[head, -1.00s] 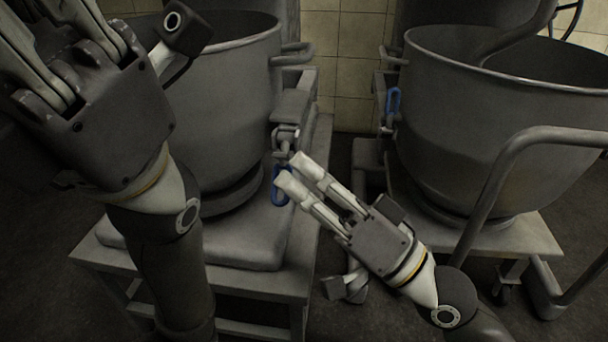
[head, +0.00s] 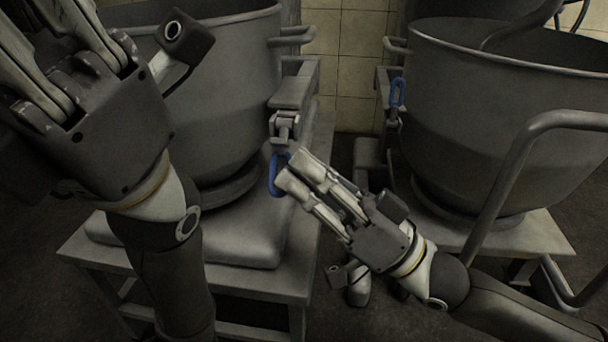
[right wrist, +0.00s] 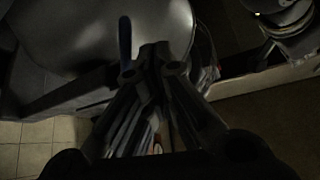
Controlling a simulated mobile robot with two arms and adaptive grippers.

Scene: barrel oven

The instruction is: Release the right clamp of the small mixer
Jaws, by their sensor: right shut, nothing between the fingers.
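The left mixer bowl (head: 215,90) has a clamp (head: 284,125) on its right side, with a blue loop handle (head: 275,173) hanging below it. My right gripper (head: 298,174) is shut and empty. Its fingertips are just right of the blue handle and overlap its edge in the head view; whether they touch I cannot tell. In the right wrist view the blue handle (right wrist: 125,38) stands beside the shut fingers (right wrist: 150,58). My left gripper is at the upper left of the head view, its fingertips cut off. Which mixer is the small one is unclear.
A second mixer bowl (head: 500,120) stands at the right, with its own blue handle (head: 397,92) on its left side. A bent tube rail (head: 510,165) is in front of it. A narrow floor gap lies between the stands. A tiled wall (head: 345,60) is behind.

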